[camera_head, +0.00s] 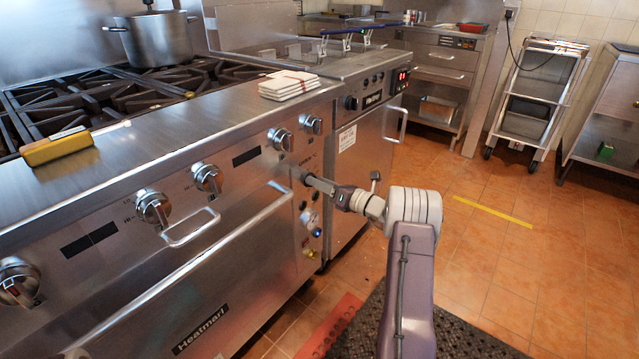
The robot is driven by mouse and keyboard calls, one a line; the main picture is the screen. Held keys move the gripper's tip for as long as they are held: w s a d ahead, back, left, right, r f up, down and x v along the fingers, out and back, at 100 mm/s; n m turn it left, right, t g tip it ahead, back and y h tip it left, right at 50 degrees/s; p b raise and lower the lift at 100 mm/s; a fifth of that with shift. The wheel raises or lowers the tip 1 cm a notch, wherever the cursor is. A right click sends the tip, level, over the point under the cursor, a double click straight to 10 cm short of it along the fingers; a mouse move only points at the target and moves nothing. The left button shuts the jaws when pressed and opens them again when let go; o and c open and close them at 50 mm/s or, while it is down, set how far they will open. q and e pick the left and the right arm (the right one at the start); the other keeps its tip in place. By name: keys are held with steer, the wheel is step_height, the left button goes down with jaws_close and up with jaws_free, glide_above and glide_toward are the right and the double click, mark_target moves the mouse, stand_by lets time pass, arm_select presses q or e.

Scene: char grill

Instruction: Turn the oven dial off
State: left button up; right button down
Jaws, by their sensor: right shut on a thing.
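The oven dial (304,175) is on the front panel of the steel range, right of the oven door handle. It is mostly hidden behind my right gripper, so its setting cannot be read. My right gripper (312,180) reaches in from the lower right and is shut on this dial. The oven (200,285) has a closed door marked "Heatmarl". My left gripper is not in view.
Several burner knobs (153,207) line the panel's upper edge. The oven door handle (236,235) sticks out beside my right gripper. A yellow block (57,147) and folded cloths (289,84) lie on the ledge. The tiled floor (540,275) at right is clear.

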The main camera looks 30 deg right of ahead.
steer(key=shift+s+a+f+n+b, duration=0.1)
steer(key=shift+n+b, duration=3)
steer(key=shift+n, duration=0.85)
steer(key=shift+a+f+n+b, duration=0.15)
steer(key=shift+n+b, duration=2.9)
steer(key=shift+n, duration=0.85)
steer(key=shift+s+a+f+n+b, duration=0.1)
steer(key=shift+n+b, duration=3)
steer(key=shift+n, duration=0.85)
steer(key=c, duration=0.9)
jaws_free()
steer(key=shift+c, duration=0.2)
steer(key=shift+r, duration=0.1)
